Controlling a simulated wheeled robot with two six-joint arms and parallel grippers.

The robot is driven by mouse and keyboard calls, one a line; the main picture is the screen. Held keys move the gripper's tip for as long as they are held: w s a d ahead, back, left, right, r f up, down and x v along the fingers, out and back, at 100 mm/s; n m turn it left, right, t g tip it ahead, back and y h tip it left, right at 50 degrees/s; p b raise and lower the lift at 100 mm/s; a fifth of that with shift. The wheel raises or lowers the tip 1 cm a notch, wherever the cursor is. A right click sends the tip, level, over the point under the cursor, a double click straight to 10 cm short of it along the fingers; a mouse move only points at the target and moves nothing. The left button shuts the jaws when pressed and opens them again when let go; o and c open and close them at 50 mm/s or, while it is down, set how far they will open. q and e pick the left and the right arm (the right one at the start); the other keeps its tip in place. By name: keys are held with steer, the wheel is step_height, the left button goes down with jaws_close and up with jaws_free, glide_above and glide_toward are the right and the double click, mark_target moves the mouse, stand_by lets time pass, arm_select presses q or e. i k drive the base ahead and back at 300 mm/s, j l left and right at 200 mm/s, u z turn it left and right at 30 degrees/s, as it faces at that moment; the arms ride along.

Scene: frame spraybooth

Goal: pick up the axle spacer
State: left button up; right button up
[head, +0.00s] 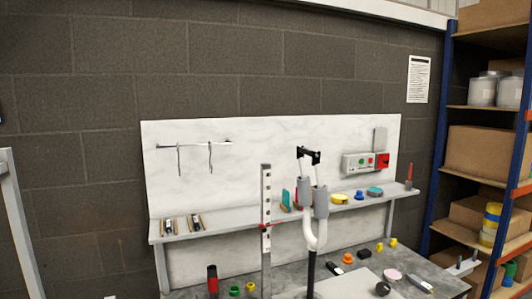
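I cannot tell for sure which small part is the axle spacer. Several small coloured parts lie on the grey workbench (335,285), among them a green one (235,290), an orange one (348,258), a pink disc (392,274) and a dark round one (382,288). More sit on the shelf above it, such as a yellow ring (339,199), a blue part (360,195) and a teal disc (375,191). Neither of my grippers is in view.
A two-pronged white and grey upright piece (308,236) and a tall marked post (266,222) stand in front of the shelf (232,228). A dark red-topped cylinder (212,281) stands at front left. A blue-framed storage rack (438,150) with boxes is at right.

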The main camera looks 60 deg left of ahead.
mark_target(308, 152)
steer(key=u, duration=1.5)
